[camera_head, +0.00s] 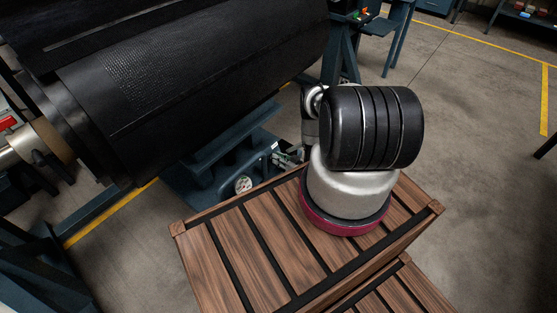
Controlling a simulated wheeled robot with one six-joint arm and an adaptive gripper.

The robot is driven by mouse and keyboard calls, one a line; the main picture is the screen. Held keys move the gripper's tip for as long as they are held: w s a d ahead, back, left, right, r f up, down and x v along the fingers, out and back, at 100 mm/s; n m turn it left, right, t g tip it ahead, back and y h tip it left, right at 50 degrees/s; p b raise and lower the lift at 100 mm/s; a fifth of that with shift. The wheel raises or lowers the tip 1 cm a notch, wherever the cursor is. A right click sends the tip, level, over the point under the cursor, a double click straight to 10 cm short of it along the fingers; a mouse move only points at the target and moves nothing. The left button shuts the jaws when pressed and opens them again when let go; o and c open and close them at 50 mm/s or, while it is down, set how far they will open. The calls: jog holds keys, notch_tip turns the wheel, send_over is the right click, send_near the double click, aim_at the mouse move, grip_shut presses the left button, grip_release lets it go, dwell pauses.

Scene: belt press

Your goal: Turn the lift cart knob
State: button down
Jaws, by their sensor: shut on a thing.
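The blue lift cart (225,152) stands below the big black belt roll, beyond the slatted wooden top. A round pale dial (243,185) sits on its near side. My gripper (283,158) is small in view at the cart's right end, just past my arm. It is shut on the lift cart knob, which is mostly hidden by the fingers. How far the knob is turned cannot be told.
The large black belt roll (190,75) hangs close above the cart. Blue steel frames stand at the lower left and behind my arm. Open concrete floor (460,130) with yellow lines lies to the right.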

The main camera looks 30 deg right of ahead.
jog(key=m, duration=0.3)
jog(key=m+h, duration=0.1)
jog(key=m, duration=0.2)
jog(key=shift+s+d+f+m, duration=0.1)
jog(key=shift+d+f+m, duration=0.05)
jog(key=shift+m, duration=0.15)
jog(key=shift+h, duration=0.3)
jog(key=c, duration=1.5)
grip_release()
jog(key=shift+o, duration=0.2)
jog(key=v, duration=1.2)
jog(key=shift+d, duration=0.1)
